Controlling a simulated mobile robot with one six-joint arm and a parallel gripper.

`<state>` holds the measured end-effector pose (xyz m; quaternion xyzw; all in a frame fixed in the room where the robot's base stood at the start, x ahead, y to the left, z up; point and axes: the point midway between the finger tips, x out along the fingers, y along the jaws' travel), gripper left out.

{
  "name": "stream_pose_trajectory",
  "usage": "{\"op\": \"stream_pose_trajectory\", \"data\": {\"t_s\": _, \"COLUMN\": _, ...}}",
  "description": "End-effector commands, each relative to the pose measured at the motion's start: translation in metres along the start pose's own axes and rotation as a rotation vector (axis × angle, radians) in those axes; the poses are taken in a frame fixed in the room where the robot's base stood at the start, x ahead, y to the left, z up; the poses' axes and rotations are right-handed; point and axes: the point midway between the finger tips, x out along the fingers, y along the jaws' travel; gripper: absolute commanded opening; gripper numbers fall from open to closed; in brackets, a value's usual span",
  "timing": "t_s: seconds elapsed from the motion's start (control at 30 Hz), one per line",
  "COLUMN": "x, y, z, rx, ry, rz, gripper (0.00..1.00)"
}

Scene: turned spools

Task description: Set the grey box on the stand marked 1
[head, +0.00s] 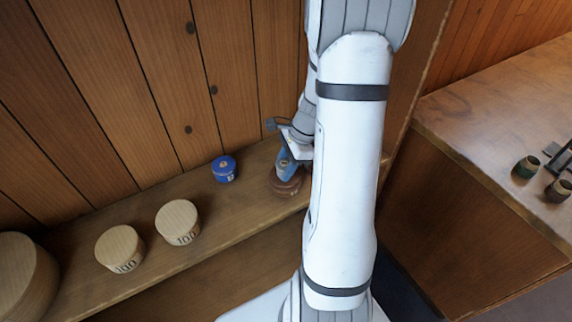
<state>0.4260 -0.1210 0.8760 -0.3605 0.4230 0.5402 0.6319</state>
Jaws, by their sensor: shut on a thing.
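My gripper (285,166), with blue fingers, is at the shelf's right part, partly hidden by my white arm. It is shut on a small greyish thing (283,161); too little of it shows to tell whether it is the grey box. Right below is a round brown stand (286,186); I cannot tell whether the held thing touches it. No mark is readable on it. A round blue stand (224,169) is to its left, with a small mark I cannot read surely. Two pale wooden round stands, a right one (178,222) and a left one (120,248), both read 100.
The wooden shelf (226,212) runs along a plank wall. A large pale round piece (22,275) is at its left end. On a separate counter (480,112) at right are a green-dark spool (527,167), a brown spool (558,190) and a small grey thing (552,149).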

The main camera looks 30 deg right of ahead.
Motion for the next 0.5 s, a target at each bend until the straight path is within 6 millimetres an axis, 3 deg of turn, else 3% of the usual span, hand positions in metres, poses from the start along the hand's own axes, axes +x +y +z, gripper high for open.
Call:
{"op": "stream_pose_trajectory", "data": {"t_s": 0.23, "x": 0.0030, "y": -0.0001, "z": -0.0016, "rx": 0.001, "ry": 0.000, "rz": 0.000, "gripper": 0.17}}
{"op": "stream_pose_trajectory", "data": {"t_s": 0.27, "x": 0.0029, "y": -0.0001, "z": -0.0016, "rx": 0.001, "ry": 0.000, "rz": -0.001, "gripper": 0.39}}
{"op": "stream_pose_trajectory", "data": {"t_s": 0.5, "x": 0.0018, "y": -0.0001, "z": -0.0013, "rx": 0.001, "ry": 0.000, "rz": -0.001, "gripper": 0.59}}
